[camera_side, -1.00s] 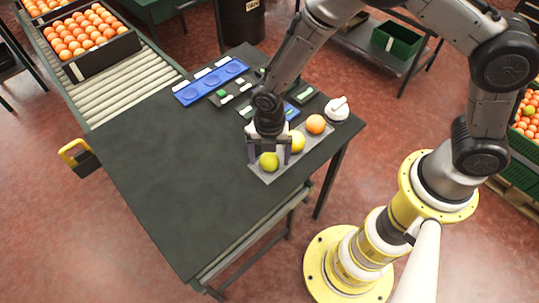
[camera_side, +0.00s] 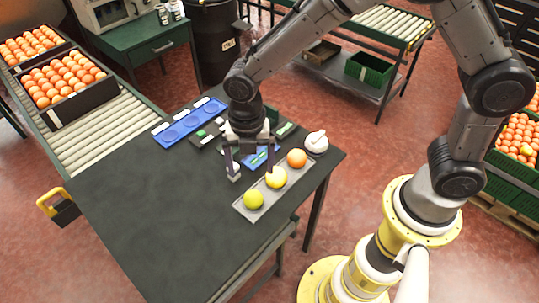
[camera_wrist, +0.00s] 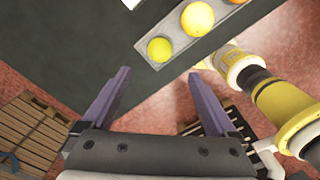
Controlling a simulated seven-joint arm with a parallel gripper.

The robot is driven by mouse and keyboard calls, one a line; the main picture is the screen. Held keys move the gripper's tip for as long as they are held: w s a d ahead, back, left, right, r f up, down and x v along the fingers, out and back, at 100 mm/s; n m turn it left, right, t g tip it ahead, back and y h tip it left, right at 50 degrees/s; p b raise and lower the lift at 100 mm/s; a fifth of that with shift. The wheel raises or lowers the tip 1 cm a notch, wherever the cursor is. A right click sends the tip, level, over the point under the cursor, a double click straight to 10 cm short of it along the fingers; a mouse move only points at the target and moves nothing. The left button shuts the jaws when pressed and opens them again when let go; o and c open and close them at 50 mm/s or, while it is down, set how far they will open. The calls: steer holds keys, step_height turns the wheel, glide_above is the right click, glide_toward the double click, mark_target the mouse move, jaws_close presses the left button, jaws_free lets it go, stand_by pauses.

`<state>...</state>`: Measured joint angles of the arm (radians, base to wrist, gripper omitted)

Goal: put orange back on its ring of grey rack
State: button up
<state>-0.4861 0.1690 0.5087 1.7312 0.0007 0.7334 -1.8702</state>
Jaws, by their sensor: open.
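The orange (camera_side: 297,158) sits at the far right end of the grey rack (camera_side: 256,215). A yellow fruit (camera_side: 276,178) is in the rack's middle and a yellow-green fruit (camera_side: 254,199) at its near end. Any rings under them are hidden. My gripper (camera_side: 251,172) is open, pointing down, left of the yellow fruit in the side view, with nothing seen between its fingers. In the wrist view, the open gripper (camera_wrist: 157,88) shows the yellow-green fruit (camera_wrist: 159,49) and yellow fruit (camera_wrist: 197,18) beyond it; only the orange's edge (camera_wrist: 236,1) shows at the top.
A blue tray (camera_side: 188,124) and small dark items lie behind my gripper on the black table (camera_side: 150,220). A white rounded object (camera_side: 316,141) stands beyond the orange. The table's front left is clear. A roller conveyor (camera_side: 105,130) adjoins at left.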

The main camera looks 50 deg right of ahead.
steer(key=s+d+r+m+t, duration=0.1)
steer(key=s+d+r+m, duration=0.1)
steer(key=d+r+m, duration=0.4)
steer(key=s+d+r+m+t, duration=0.2)
steer(key=s+d+r+m, duration=0.15)
steer(key=r+m, duration=0.3)
steer(key=s+d+r+m+t, duration=0.1)
steer(key=s+d+r+m, duration=0.1)
steer(key=s+d+m, duration=0.2)
steer(key=s+d+r+m+t, duration=0.1)
steer(key=s+d+r+m, duration=0.2)
steer(key=s+m, duration=0.5)
steer(key=shift+d+r+m+t, duration=0.3)
steer(key=shift+d+m, duration=0.45)
steer(key=shift+m, duration=0.5)
